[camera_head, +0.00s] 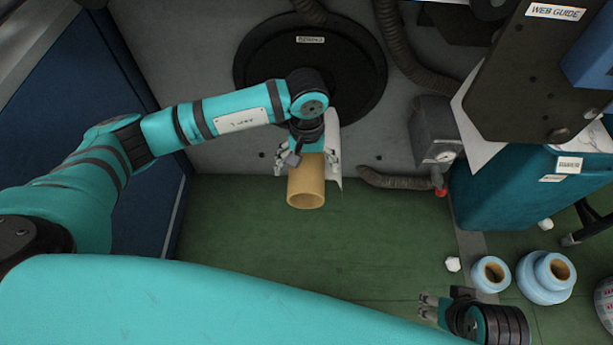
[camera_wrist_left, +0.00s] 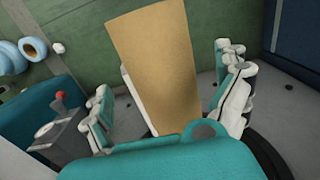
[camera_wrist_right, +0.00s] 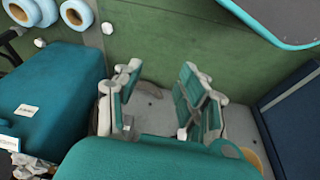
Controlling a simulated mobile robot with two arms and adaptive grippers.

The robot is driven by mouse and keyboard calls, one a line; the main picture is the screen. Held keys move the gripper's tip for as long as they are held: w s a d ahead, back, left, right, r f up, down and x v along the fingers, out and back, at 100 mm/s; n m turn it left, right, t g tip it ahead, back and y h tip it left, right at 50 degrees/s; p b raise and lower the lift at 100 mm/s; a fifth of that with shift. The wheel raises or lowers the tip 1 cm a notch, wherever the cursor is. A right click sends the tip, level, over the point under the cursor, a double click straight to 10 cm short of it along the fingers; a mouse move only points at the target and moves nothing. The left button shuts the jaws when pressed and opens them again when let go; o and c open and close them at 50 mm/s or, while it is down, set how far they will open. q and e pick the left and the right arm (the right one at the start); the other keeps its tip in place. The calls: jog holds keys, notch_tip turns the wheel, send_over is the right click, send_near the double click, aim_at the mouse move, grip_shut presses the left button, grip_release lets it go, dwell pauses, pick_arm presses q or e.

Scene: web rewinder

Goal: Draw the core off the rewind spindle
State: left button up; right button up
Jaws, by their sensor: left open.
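The tan cardboard core (camera_head: 306,187) sticks out from the machine wall below the round black disc (camera_head: 345,60), its open end facing me. The spindle itself is hidden. My left gripper (camera_head: 307,160) is open, with its fingers on either side of the core. In the left wrist view the core (camera_wrist_left: 157,60) lies between the spread fingers (camera_wrist_left: 165,95), with gaps on both sides. My right gripper (camera_head: 428,306) is low at the right, away from the core. In the right wrist view its fingers (camera_wrist_right: 160,85) stand apart with nothing between them.
Blue-wrapped rolls (camera_head: 491,273) stand on the green floor at the right. A teal cabinet (camera_head: 505,190) and a grey gauge box (camera_head: 434,130) are right of the core. A white sheet (camera_head: 334,150) hangs beside it. The green floor (camera_head: 260,235) in front is clear.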

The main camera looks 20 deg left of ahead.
pick_arm(q)
jog(key=shift+f+b, duration=0.45)
jog(key=shift+f, duration=0.5)
jog(key=shift+f+b, duration=0.85)
jog(key=shift+f, duration=0.2)
pick_arm(e)
jog(key=w+a+r+t+y, duration=0.1)
jog(key=w+r+t, duration=0.1)
jog(key=w, duration=0.3)
jog(key=w+a+r+t, duration=0.2)
jog(key=w+r+t, duration=0.1)
jog(key=w+t, duration=0.1)
jog(key=shift+w+a+t+y, duration=0.25)
jog(key=shift+w+t+y, duration=0.15)
jog(key=shift+w, duration=0.35)
pick_arm(q)
jog(key=shift+c, duration=0.3)
jog(key=c, duration=1.4)
jog(key=shift+c, duration=0.3)
pick_arm(e)
jog(key=shift+w+r, duration=0.1)
jog(key=shift+w, duration=0.05)
